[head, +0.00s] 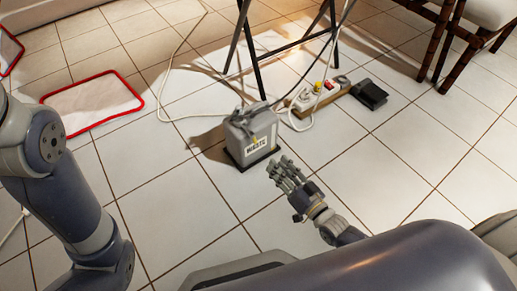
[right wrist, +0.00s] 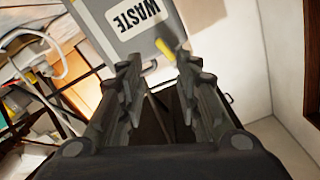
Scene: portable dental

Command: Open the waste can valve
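The grey waste can (head: 250,133) stands on the tiled floor in the head view, with a white WASTE label on its front. A small yellow valve (head: 255,141) shows on the can near the label. My right gripper (head: 283,172) is just in front of the can, to its lower right. In the right wrist view the waste can (right wrist: 118,25) is upside down at the top, and the yellow valve (right wrist: 164,48) lies beyond the fingertips of my right gripper (right wrist: 159,68). The fingers are apart with nothing between them. My left gripper is out of view; only my left arm shows.
A power strip (head: 312,97) with plugs and cables lies behind the can to the right, beside a black pedal-like box (head: 369,94). Black stand legs (head: 252,55) rise behind the can. A red-edged white mat (head: 93,102) lies at left.

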